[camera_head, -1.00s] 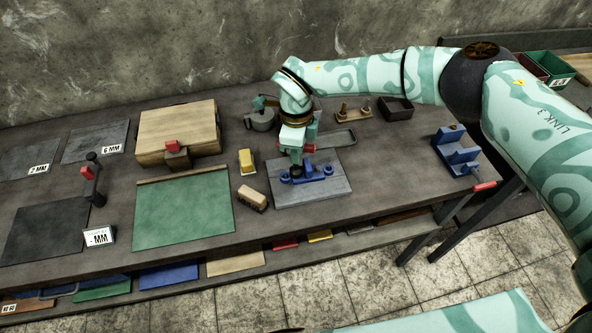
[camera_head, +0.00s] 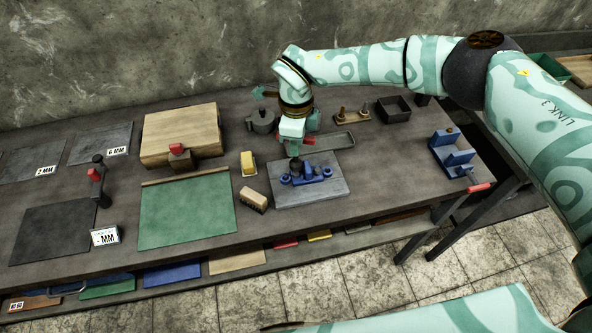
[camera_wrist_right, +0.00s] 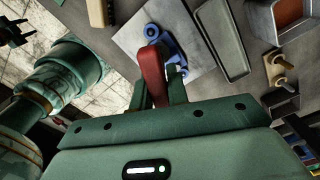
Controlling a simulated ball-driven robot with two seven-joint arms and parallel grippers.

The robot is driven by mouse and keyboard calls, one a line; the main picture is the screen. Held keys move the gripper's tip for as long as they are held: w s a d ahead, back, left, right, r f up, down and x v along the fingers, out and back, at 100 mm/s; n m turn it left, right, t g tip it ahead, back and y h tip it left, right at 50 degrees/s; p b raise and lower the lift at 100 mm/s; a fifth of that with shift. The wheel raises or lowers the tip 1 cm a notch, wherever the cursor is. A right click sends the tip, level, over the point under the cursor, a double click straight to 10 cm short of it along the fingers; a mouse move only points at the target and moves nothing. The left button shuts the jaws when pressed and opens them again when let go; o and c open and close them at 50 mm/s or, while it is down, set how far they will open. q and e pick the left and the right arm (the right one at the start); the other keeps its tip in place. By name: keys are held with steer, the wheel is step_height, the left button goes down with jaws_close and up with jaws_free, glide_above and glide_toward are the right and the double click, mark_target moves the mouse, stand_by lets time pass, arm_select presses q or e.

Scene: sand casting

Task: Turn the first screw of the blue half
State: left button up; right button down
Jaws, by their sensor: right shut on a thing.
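The blue half (camera_head: 318,175) lies on a grey plate (camera_head: 330,187) on the bench, with round blue bosses and a dark round piece at its left end. My right gripper (camera_head: 294,150) is above that left end. The wrist view shows the right gripper (camera_wrist_right: 160,92) shut on a red handle (camera_wrist_right: 152,68), whose far end overlaps the blue half (camera_wrist_right: 165,40) there. The screw and the tool's tip are hidden. The head view does not show my left gripper. A dark pronged shape at the wrist view's upper left may be the left gripper (camera_wrist_right: 14,30); its jaws are unclear.
A brown brush (camera_head: 254,199) and a yellow block (camera_head: 248,163) lie left of the plate. A shallow grey tray (camera_head: 335,141) lies behind it. A blue vise-like fixture (camera_head: 452,152) stands at the right edge. The green mat (camera_head: 186,210) is bare.

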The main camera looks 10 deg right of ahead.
steer(key=shift+r, duration=0.5)
steer(key=n+b, duration=0.2)
steer(key=n, duration=0.4)
steer(key=r+n+b, duration=0.1)
steer(key=n+b, duration=0.1)
steer(key=n, duration=0.5)
steer(key=r+n+b, duration=0.1)
steer(key=n+b, duration=0.1)
steer(key=n, duration=0.4)
steer(key=shift+w+n+b, duration=0.25)
steer(key=shift+n+b, duration=0.05)
steer(key=shift+b, duration=0.05)
steer(key=n, duration=0.4)
steer(key=shift+s, duration=0.2)
steer(key=shift+f, duration=0.15)
